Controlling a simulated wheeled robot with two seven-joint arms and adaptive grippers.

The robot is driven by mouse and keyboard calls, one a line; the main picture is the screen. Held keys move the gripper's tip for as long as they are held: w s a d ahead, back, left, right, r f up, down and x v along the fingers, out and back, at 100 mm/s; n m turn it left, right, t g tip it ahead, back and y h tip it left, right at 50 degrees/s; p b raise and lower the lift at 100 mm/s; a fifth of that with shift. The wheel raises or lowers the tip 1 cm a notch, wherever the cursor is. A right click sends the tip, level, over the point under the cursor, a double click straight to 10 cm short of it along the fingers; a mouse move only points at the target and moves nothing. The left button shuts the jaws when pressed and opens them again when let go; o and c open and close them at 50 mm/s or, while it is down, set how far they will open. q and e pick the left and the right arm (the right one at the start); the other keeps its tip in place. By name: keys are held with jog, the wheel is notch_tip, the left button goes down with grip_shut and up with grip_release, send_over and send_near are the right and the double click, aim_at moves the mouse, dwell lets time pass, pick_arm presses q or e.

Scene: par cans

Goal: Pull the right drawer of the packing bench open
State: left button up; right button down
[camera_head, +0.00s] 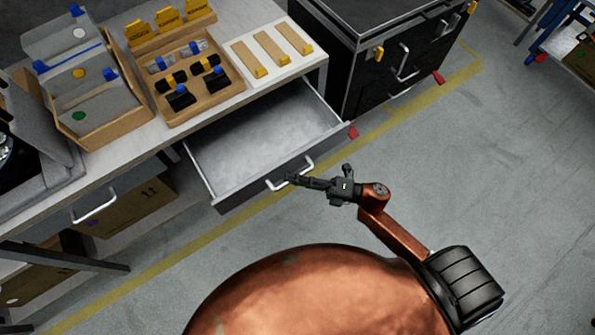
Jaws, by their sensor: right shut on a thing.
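The right drawer (265,140) of the packing bench (215,108) stands pulled out, and its grey inside looks empty. Its silver bar handle (275,184) is on the drawer's front face. My right gripper (296,180) is at the handle, shut on it, with the arm reaching in from the lower right. The fingertips are small and partly merge with the handle. The left drawer, with its own silver handle (94,209), is shut. My left gripper is not in view.
On the bench top are a wooden tray (208,102) with black and blue items, a white board (290,72) with cardboard strips, and a box of grey sleeves (95,125). A black cabinet (365,70) stands right of the drawer. Cardboard boxes sit below.

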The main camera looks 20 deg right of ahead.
jog(key=c, duration=2)
grip_release()
jog(key=v, duration=1.2)
jog(key=shift+f, duration=0.1)
